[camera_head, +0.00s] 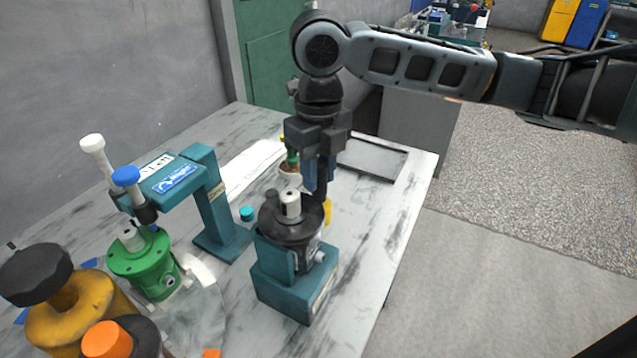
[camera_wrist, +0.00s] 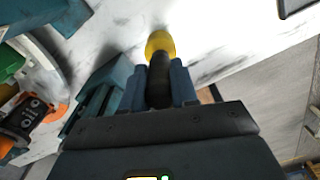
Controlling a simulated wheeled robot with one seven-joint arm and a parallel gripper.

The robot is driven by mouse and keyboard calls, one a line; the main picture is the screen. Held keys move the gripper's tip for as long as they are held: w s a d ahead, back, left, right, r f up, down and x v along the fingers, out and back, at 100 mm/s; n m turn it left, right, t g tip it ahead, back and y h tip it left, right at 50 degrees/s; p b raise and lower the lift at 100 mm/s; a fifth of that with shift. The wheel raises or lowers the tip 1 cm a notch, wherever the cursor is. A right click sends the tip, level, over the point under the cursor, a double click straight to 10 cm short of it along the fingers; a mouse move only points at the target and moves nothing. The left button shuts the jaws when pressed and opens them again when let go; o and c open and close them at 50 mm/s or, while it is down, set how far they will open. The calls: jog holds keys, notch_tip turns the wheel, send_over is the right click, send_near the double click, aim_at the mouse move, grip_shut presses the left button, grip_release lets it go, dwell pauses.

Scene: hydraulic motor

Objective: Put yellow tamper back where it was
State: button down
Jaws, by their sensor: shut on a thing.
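The yellow tamper (camera_wrist: 160,43) shows in the wrist view as a round yellow end on a dark shaft. My gripper (camera_wrist: 163,86) is shut on the dark shaft, and the yellow end points away from the wrist. In the head view my gripper (camera_head: 319,180) points down just behind the black motor housing (camera_head: 290,222). A yellow part of the tamper (camera_head: 327,210) shows at the housing's right edge. The housing hides most of the tamper, and I cannot tell whether its lower end touches the table.
The black housing sits in a teal base (camera_head: 300,292) near the table's right edge. A teal stand (camera_head: 213,200) holds white-topped and blue-topped tools beside a green motor body (camera_head: 146,266). A shallow grey tray (camera_head: 374,176) lies behind. A small teal cap (camera_head: 247,213) stands between.

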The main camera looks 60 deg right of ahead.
aim_at(319, 186)
jog(key=shift+f, duration=1.5)
jog(key=shift+f, duration=0.2)
jog(key=c, duration=0.9)
grip_release()
jog(key=shift+o, duration=0.2)
notch_tip(319, 186, up, 12)
jog(key=shift+r+p, duration=0.2)
jog(key=shift+p, duration=0.1)
